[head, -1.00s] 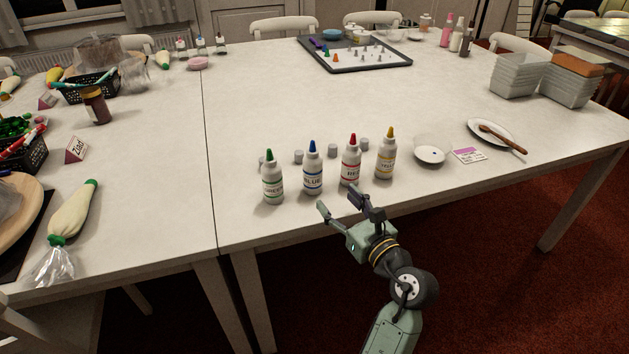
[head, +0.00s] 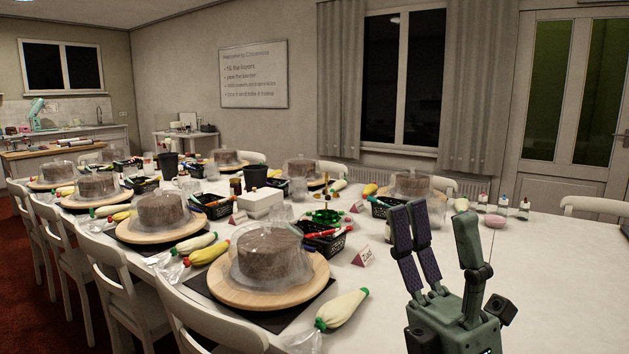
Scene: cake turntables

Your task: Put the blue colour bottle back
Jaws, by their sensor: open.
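The blue colour bottle is not in view at this moment, nor is the row of bottles it stood in. My gripper (head: 437,217) is large at the lower right of the head view. Its fingers point up and stand wide apart. It is open and nothing is held between them. It hides part of the table, including most of a brown jar (head: 422,232) behind it.
A long white table (head: 560,290) carries covered cakes (head: 267,258) on wooden turntables, piping bags (head: 343,308) and black baskets (head: 328,243). Three small capped bottles (head: 503,205) stand beyond my gripper. Chairs (head: 140,300) line the left side. Table at lower right is clear.

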